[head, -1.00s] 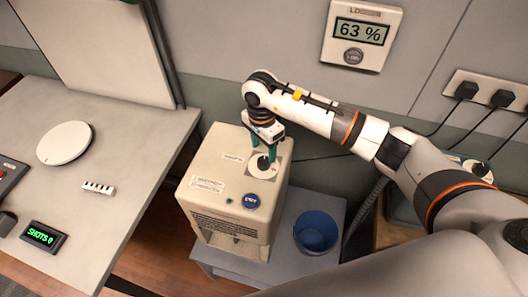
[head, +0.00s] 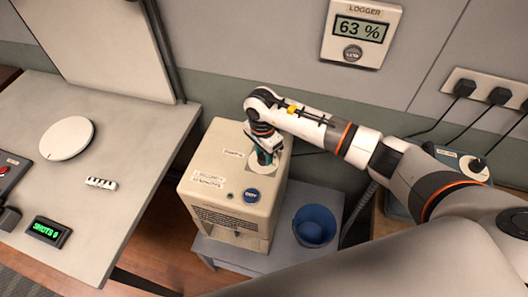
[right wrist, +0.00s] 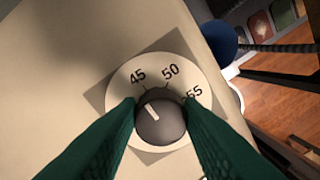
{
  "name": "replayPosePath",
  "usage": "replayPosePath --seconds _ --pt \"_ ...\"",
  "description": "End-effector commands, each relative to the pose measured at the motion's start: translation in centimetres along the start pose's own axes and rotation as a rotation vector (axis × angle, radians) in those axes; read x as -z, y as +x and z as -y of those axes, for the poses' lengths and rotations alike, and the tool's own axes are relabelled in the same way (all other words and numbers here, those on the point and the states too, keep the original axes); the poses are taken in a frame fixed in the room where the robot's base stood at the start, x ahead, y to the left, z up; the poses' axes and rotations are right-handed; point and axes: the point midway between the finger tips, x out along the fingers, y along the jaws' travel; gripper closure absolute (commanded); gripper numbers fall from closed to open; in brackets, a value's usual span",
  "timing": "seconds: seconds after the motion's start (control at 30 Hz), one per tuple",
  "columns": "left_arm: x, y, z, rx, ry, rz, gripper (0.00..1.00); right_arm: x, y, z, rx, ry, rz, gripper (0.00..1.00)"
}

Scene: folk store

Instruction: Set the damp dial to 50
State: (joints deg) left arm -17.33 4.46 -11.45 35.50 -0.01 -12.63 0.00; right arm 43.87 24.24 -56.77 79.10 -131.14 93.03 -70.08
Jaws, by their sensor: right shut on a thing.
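The damp dial is a dark round knob (right wrist: 160,122) on a white disc (right wrist: 119,80) marked 45, 50 and 55. The knob's white mark points up and left, roughly toward 45, left of 50. My right gripper (head: 266,159) is on top of the cream dehumidifier box (head: 205,205). In the right wrist view its green fingers (right wrist: 160,118) are shut on the knob, one on each side. In the head view the fingers hide most of the knob. My left gripper is not in view.
A wall logger (head: 359,34) reads 63 %. A blue bucket (head: 314,226) stands to the right on a grey stand (head: 220,251). A pale table (head: 110,145) is at left. Plugs and cables are at right.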

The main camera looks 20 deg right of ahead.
Motion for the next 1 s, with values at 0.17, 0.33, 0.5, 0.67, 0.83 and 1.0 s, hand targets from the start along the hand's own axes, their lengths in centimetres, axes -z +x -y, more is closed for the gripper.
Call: replayPosePath --seconds 0.17,0.33,0.5,0.67,0.83,1.0 --pt "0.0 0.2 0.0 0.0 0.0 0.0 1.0 0.0 0.0 0.0 0.0 0.013 -0.001 0.89" --pt "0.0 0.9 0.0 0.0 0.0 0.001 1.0 -0.1 0.1 0.0 -0.001 0.07 -0.003 0.89" --pt "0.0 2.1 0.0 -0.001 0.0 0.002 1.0 -0.1 0.3 0.0 -0.001 0.179 -0.008 0.89" --pt "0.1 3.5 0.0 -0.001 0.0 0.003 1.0 -0.1 0.3 0.1 -0.001 0.317 -0.015 0.89" --pt "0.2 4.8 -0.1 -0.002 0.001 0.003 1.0 -0.1 0.3 0.1 -0.001 0.472 -0.022 0.89" --pt "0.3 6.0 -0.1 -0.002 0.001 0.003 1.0 -0.1 0.2 0.1 -0.001 0.611 -0.031 0.89"
